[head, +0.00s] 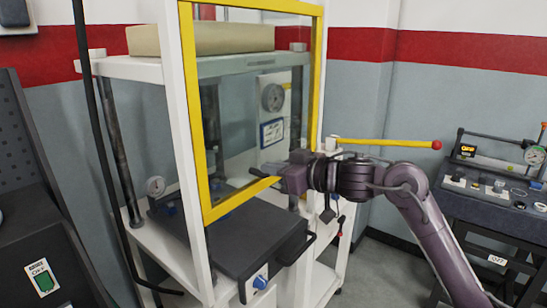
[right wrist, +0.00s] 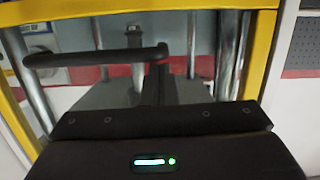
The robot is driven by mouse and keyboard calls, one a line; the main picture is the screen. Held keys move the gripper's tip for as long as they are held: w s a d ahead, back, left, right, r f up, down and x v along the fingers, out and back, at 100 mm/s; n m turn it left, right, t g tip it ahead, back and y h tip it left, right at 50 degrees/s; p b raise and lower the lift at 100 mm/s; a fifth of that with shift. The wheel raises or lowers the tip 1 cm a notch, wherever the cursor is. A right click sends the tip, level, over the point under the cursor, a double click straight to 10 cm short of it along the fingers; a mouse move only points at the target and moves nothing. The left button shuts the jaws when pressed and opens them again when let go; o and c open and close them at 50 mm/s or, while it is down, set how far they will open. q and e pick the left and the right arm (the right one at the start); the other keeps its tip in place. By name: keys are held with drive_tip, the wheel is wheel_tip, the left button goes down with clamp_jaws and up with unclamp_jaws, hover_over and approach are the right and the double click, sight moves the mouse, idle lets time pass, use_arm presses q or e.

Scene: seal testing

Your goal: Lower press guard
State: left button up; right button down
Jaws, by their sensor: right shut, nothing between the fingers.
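The press guard (head: 206,208) is a clear panel in a yellow frame on the front of the white press. In the head view its bottom edge stands above the dark lower block (head: 240,245). My right gripper (head: 285,178) is shut and empty at the lower right corner of the frame; I cannot tell whether it touches. In the right wrist view the yellow frame (right wrist: 262,50) runs along the top and sides. A dark bar (right wrist: 95,56) crosses before the fingers; what it belongs to is unclear. My left gripper is not in view.
A yellow lever with a red knob (head: 390,143) sticks out behind my right arm. A bench with a gauge and switches (head: 495,185) stands at the right. A dark cabinet with a green switch (head: 42,278) is at the left. Floor shows between the press and bench.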

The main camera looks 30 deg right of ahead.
wheel_tip(320, 180, down, 18)
drive_tip(key=b, duration=0.9)
drive_tip(key=shift+a, duration=0.1)
